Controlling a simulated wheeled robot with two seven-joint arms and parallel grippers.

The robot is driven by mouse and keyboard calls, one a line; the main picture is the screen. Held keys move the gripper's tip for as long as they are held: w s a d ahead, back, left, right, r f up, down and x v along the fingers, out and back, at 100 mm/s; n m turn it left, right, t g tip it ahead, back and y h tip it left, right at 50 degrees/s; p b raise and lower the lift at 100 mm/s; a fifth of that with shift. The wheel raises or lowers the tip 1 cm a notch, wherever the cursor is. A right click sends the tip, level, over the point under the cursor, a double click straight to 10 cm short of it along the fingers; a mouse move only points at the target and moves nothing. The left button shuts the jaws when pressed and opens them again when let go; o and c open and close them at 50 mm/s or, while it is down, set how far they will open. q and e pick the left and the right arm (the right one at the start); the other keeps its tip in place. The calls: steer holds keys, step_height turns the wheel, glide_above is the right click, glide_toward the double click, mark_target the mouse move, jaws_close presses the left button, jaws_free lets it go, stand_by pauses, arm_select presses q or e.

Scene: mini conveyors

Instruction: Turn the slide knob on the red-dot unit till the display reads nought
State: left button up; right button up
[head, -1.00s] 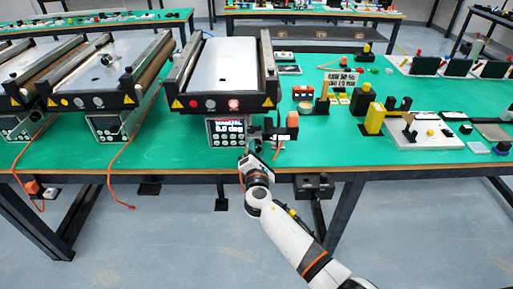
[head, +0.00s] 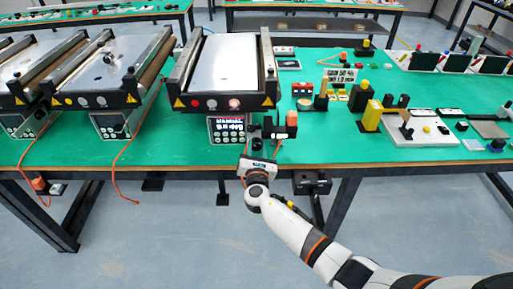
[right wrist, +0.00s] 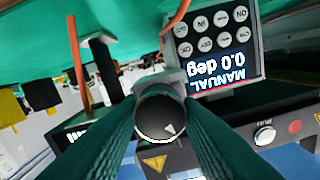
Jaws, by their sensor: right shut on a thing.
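The unit with the lit red dot (head: 234,104) is the nearest conveyor (head: 222,62). Its display box (head: 227,131) hangs at its front. In the right wrist view the display (right wrist: 222,75) appears upside down and reads "MANUAL 0.0 deg". A round black knob (right wrist: 158,122) with a white pointer mark sits beside the display, the pointer toward the lower right of that view. My right gripper (right wrist: 160,112) is shut on the knob, one dark green finger on each side. In the head view my right gripper (head: 257,152) is below and right of the display box. My left gripper is not in view.
Two more conveyors (head: 115,72) stand to the left, with orange cables hanging over the table edge. An orange-topped block (head: 291,119) stands just right of my gripper. Yellow blocks and a white board (head: 425,130) are further right.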

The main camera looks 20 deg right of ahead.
steer(key=shift+w+d+r, duration=0.1)
steer(key=shift+w+r, duration=0.05)
steer(key=shift+r, duration=0.15)
steer(key=o, duration=0.7)
steer(key=shift+c, duration=0.2)
steer(key=o, duration=0.3)
steer(key=shift+w+f, duration=0.1)
steer(key=shift+f, duration=0.2)
steer(key=v, duration=1.2)
